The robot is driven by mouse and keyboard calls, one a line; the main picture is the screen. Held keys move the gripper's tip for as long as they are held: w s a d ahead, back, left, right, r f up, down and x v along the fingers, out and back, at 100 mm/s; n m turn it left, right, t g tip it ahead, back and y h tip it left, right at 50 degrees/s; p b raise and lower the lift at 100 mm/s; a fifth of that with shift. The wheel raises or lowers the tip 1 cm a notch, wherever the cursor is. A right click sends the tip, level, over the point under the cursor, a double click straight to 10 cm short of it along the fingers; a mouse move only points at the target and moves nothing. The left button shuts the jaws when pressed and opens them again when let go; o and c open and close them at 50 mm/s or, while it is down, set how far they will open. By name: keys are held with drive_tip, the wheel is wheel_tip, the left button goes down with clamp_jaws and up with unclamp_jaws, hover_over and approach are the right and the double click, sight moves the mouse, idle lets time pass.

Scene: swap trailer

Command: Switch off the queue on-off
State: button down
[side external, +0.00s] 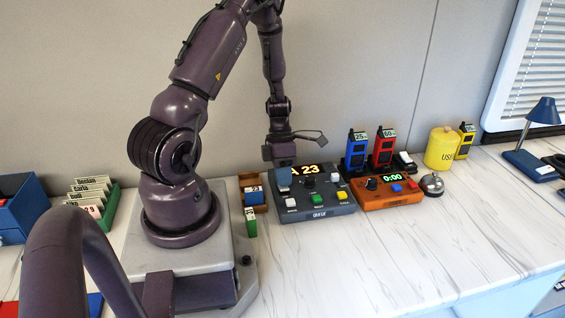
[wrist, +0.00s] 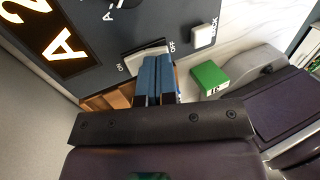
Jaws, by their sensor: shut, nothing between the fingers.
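The queue console (side external: 325,211) is a dark grey box with a lit display (side external: 310,169) reading "A 23". In the wrist view its panel (wrist: 110,60) shows a pale on-off rocker (wrist: 138,52) between the words ON and OFF. My gripper (side external: 284,181) is over the console's left back part. In the wrist view its blue fingertips (wrist: 155,62) are together, with nothing between them, right at the rocker. They hide part of it, so I cannot tell its tilt or whether they touch it.
A white BACK button (wrist: 205,33) sits beside the switch. The console also has green (side external: 317,199) and yellow (side external: 342,195) buttons. An orange timer box (side external: 388,202) stands to the right. A green block (side external: 251,222) lies at the left. The front counter (side external: 400,255) is clear.

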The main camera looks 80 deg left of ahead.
drive_tip(key=shift+d+f, duration=0.1)
drive_tip(key=shift+f, duration=0.15)
drive_tip(key=shift+d+f+y, duration=0.15)
drive_tip(key=shift+f+y, duration=0.05)
drive_tip(key=shift+y, duration=0.1)
idle(0.4)
drive_tip(key=shift+a, duration=1.1)
drive_tip(key=shift+r, duration=0.2)
drive_tip(key=v, duration=0.9)
drive_tip(key=shift+r, duration=0.3)
